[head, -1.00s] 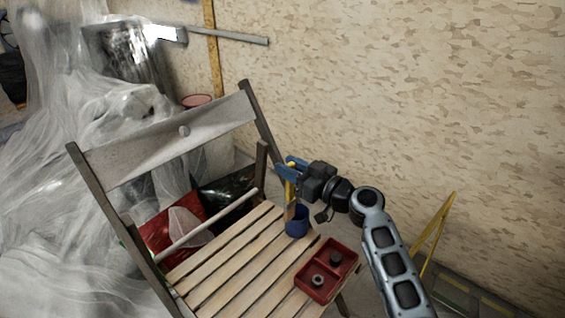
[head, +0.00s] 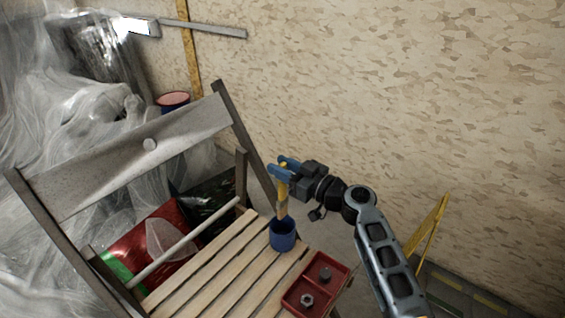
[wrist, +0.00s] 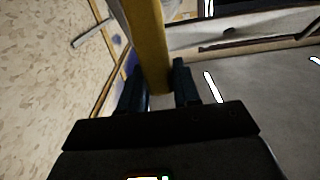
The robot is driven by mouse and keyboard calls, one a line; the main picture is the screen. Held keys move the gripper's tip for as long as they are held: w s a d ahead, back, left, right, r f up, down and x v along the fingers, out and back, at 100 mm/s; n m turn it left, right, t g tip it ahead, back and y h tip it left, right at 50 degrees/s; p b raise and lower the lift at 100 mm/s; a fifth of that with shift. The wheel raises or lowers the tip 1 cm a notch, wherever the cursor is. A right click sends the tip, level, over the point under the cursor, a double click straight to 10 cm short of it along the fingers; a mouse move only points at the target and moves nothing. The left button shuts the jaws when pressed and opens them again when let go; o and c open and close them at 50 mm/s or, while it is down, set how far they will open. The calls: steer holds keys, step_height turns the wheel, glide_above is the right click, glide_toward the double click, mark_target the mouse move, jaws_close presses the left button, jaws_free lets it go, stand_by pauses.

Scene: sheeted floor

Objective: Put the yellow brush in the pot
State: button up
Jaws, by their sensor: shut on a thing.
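The yellow brush (head: 283,188) hangs upright in my gripper (head: 282,169), its handle between the blue fingers and its lower end down. The blue pot (head: 283,238) stands on the slatted chair seat, directly below the brush in the head view. The brush's lower end meets the pot's opening in the picture; I cannot tell how far inside it is. In the wrist view my gripper (wrist: 158,88) is shut on the thick yellow handle (wrist: 147,40). The pot is not clear in that view.
The wooden chair (head: 205,270) has a tall backrest (head: 140,150) left of my gripper. A red tray (head: 314,283) with small metal parts lies on the seat, right of the pot. The patterned wall (head: 400,90) is behind. Plastic sheeting (head: 60,110) covers things at the left.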

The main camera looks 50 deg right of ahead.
mark_target(285, 200)
steer(key=shift+f+b, duration=2.75)
steer(key=shift+f, duration=2.8)
steer(key=o, duration=1.1)
steer(key=shift+s, duration=0.1)
steer(key=shift+s+d+b, duration=0.15)
steer(key=shift+s+b, duration=1.4)
steer(key=shift+s, duration=3.35)
